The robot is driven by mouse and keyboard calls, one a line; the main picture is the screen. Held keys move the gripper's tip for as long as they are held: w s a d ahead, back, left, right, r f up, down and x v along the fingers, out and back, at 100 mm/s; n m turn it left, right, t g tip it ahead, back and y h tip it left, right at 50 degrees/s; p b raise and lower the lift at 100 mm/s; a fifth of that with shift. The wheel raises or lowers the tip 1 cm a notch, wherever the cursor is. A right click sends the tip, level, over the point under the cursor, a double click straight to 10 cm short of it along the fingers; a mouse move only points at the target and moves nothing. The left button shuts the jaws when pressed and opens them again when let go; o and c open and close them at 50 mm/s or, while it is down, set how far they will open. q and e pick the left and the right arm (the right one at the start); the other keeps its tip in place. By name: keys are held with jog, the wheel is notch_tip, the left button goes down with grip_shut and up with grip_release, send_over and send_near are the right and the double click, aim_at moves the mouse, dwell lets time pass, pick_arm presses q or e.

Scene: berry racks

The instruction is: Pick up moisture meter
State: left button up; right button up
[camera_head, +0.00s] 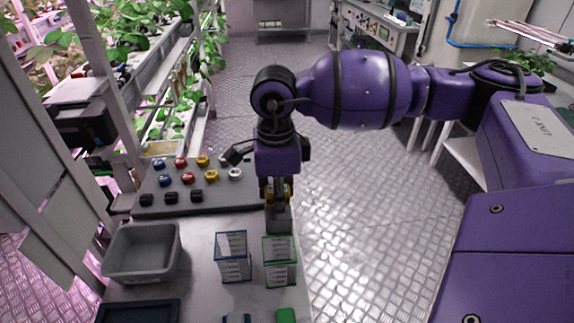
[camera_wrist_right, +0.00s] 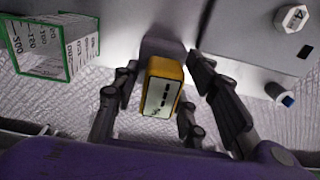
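The moisture meter, a small yellow device with a pale face and dark marks, shows in the right wrist view (camera_wrist_right: 163,88). In the head view only a bit of yellow shows between the fingers, above a grey block (camera_head: 279,220) at the table's right edge. My right gripper (camera_wrist_right: 163,62) is open, with its dark fingers on both sides of the meter and visible gaps between. In the head view my right gripper (camera_head: 277,195) points down over the block and hides most of the meter. My left gripper is not in view.
A green-edged clear box (camera_head: 279,262) and a blue-edged one (camera_head: 232,258) stand just in front of the block. A grey bin (camera_head: 142,253) is at the left. Behind is a dark board (camera_head: 222,200) with several coloured knobs. Plant racks stand at the left; open floor lies right.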

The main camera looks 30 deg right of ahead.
grip_shut()
jog(key=shift+r, duration=0.15)
